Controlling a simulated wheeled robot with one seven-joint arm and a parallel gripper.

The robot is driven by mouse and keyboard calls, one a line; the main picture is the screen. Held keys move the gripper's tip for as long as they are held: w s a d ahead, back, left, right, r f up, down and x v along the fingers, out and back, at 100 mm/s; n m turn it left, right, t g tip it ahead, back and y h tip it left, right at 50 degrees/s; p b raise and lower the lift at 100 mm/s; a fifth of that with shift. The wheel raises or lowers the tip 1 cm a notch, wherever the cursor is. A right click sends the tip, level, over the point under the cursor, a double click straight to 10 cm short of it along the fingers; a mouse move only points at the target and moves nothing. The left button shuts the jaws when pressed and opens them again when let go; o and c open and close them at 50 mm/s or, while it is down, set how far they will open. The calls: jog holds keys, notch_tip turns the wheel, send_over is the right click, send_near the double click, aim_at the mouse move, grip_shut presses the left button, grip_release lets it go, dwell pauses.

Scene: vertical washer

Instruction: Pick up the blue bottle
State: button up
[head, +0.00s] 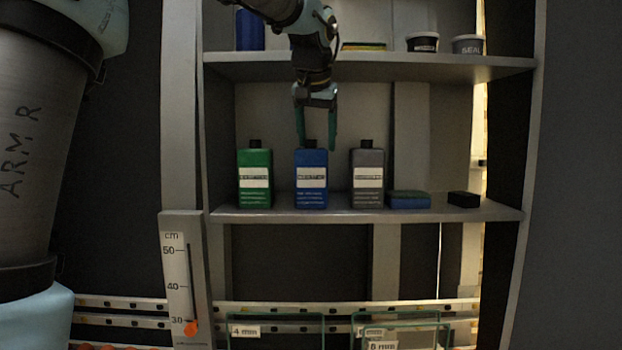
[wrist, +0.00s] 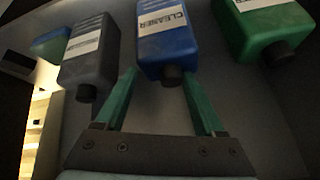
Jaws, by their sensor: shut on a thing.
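The blue bottle (head: 311,180) with a white label and dark cap stands upright on the middle shelf, between a green and a grey bottle. It also shows in the wrist view (wrist: 166,45), where its label reads "CLEANER". My gripper (head: 317,146) comes down from above and is shut on the blue bottle, with one green finger on each side of its upper end. In the wrist view my gripper (wrist: 160,76) has its fingertips beside the bottle's top, and the cap lies between them. The bottle's base appears level with its neighbours' bases on the shelf.
The green bottle (head: 255,180) stands close on the left, the grey bottle (head: 367,180) close on the right. A flat blue item (head: 408,199) and a black block (head: 464,199) lie farther right. The upper shelf (head: 420,66) holds tubs and a blue container (head: 250,30).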

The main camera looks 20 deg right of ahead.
jog(key=shift+f, duration=0.1)
grip_shut()
jog(key=shift+b, duration=0.5)
